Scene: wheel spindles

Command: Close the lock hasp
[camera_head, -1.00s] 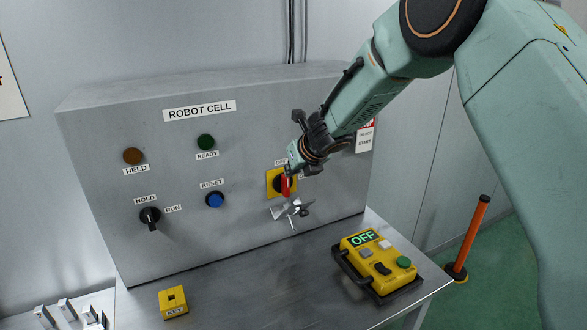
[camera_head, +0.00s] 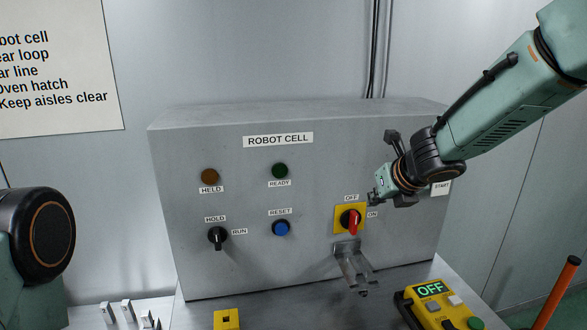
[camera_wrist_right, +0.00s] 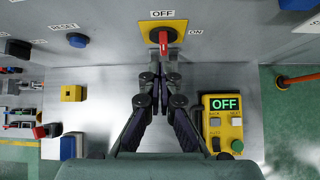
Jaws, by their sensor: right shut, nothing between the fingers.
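The metal hasp (camera_head: 353,268) hangs below the yellow-plated rotary switch (camera_head: 341,226) on the grey cabinet front. Its two silver arms point down, almost side by side, with a dark piece at the lower end. I cannot tell whether they meet fully. The switch's red handle (camera_wrist_right: 163,42) shows upright in the right wrist view. My right gripper (camera_head: 373,200) is just above and right of the switch, apart from the hasp in the head view. Its fingers (camera_wrist_right: 163,72) are together and empty; they cover the area below the switch in the wrist view. My left gripper is out of view.
A yellow pendant (camera_head: 455,309) reading OFF lies on the bench at lower right. A yellow key box (camera_head: 227,319) sits left of it. The cabinet (camera_head: 245,262) carries several lamps and knobs. An orange post (camera_head: 557,293) stands farther right.

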